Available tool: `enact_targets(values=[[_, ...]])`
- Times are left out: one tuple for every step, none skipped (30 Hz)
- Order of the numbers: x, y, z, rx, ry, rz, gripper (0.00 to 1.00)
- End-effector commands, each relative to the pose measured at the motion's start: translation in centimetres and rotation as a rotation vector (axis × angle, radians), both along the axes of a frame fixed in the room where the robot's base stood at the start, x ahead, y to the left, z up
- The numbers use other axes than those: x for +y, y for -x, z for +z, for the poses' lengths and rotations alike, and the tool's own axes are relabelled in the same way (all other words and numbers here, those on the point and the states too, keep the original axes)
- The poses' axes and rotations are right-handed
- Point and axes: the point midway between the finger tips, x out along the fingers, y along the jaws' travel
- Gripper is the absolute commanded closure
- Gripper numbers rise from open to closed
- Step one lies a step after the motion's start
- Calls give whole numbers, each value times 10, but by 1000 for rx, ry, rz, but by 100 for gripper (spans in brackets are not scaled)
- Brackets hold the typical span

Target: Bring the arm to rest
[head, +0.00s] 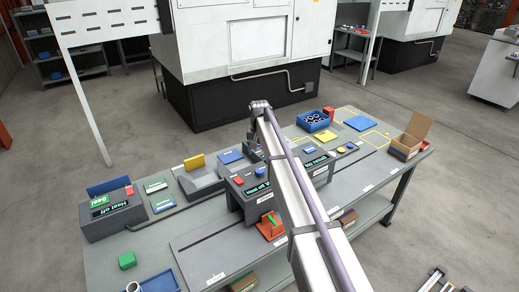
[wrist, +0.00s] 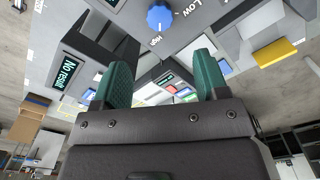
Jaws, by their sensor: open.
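My arm (head: 290,190) reaches from the bottom of the head view up and out over the workbench (head: 205,236). In the wrist view my gripper (wrist: 160,78) shows two green fingers spread well apart. Nothing is held between them. Beyond the fingers are a blue knob (wrist: 160,16) marked High and Low and a small screen (wrist: 68,70) reading "No result". I cannot tell how far the fingers are from these.
White machines (head: 240,45) stand behind.

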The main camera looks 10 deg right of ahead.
Motion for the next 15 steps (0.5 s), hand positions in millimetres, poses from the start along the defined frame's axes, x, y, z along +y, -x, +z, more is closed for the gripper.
enact_targets(values=[[0, 0, 0, 0, 0, 2, 33], [0, 0, 0, 0, 0, 14, 33], [0, 10, 0, 0, 0, 39, 33], [0, 22, 0, 0, 0, 53, 33], [0, 39, 0, 0, 0, 66, 33], [0, 66, -4, 0, 0, 85, 33], [0, 90, -8, 0, 0, 101, 33], [0, 117, -14, 0, 1, 117, 33], [0, 157, -22, 0, 1, 139, 33], [0, 187, -29, 0, 1, 153, 33], [0, 216, -36, 0, 1, 168, 33], [0, 254, -45, 0, 1, 184, 33], [0, 281, -51, 0, 1, 196, 33], [0, 306, -57, 0, 1, 205, 33], [0, 335, -65, 0, 1, 213, 33]])
